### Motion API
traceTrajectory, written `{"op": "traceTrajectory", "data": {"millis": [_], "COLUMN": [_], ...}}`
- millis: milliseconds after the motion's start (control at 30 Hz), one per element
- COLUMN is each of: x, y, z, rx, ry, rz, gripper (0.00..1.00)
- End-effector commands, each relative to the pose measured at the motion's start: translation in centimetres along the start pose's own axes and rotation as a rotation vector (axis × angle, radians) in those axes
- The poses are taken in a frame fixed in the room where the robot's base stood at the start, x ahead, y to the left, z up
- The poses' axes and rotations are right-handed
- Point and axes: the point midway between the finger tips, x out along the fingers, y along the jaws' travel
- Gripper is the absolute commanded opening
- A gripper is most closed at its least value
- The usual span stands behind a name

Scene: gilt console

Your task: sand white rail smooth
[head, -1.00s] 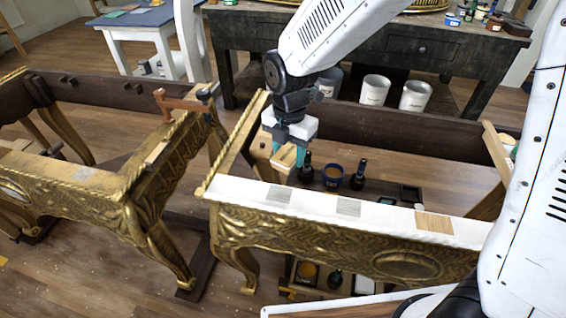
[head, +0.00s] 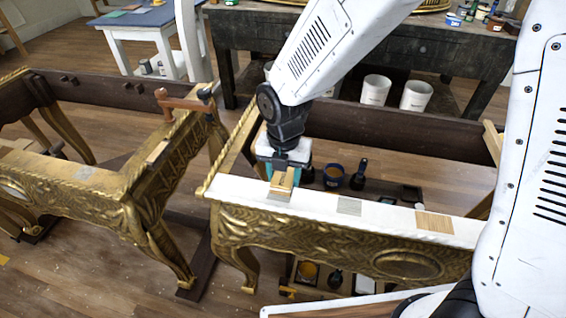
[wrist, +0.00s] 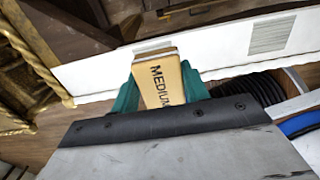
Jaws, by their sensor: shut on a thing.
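The white rail (head: 322,205) runs along the top front of the right gilt console. It bears grey hatched patches, one (head: 349,206) near its middle, and a bare wood patch (head: 434,222) toward its right end. My gripper (head: 281,174) is shut on a tan sanding block (head: 283,183) at the rail's left part. In the wrist view the block (wrist: 162,84) reads "MEDIUM" between teal fingers, with the white rail (wrist: 215,62) beyond it. A grey patch (wrist: 272,35) shows to the right there. Whether the block touches the rail is hard to tell.
A second gilt console (head: 90,180) with a brown clamp (head: 180,104) stands at the left. White buckets (head: 376,90) stand under the dark workbench (head: 440,50) at the back.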

Motion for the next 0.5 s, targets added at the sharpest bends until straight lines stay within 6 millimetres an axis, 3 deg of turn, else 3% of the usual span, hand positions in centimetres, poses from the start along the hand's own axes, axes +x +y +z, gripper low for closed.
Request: {"op": "traceTrajectory", "data": {"millis": [500], "x": [3.2], "y": [-0.2], "z": [0.1], "rx": [0.005], "ry": [0.001], "rz": [-0.001], "gripper": [0.27]}}
